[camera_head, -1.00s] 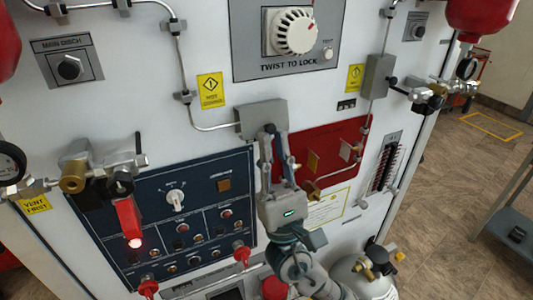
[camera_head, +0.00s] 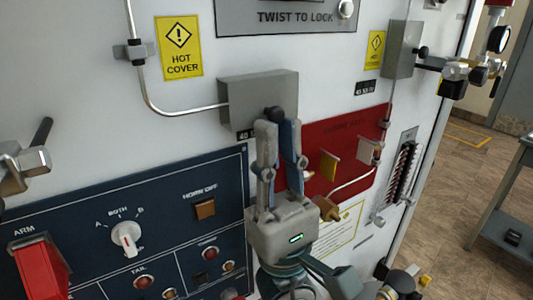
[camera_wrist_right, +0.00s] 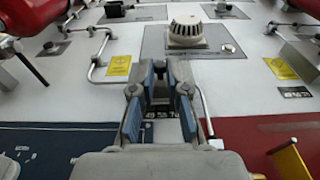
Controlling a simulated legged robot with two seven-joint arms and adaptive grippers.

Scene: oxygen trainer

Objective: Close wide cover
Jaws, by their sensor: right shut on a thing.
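The grey box-shaped cover (camera_head: 250,98) sits on the white panel above the blue control panel, where a thin pipe meets its left side. A small black knob (camera_head: 274,114) shows at its lower front edge. I take this box to be the wide cover. My right gripper (camera_head: 277,125) reaches up from below and is shut on the knob, its fingertips at either side. The fingers hide part of the box's lower edge. The gripper also shows in the right wrist view (camera_wrist_right: 160,85), where its fingers largely hide the box. My left gripper is not in view.
A blue control panel (camera_head: 75,215) with switches lies left of my gripper. A red panel (camera_head: 325,135) with a yellow tab lies to the right. A smaller grey box (camera_head: 402,50) and valve stand at upper right. A valve (camera_head: 22,165) juts out at left.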

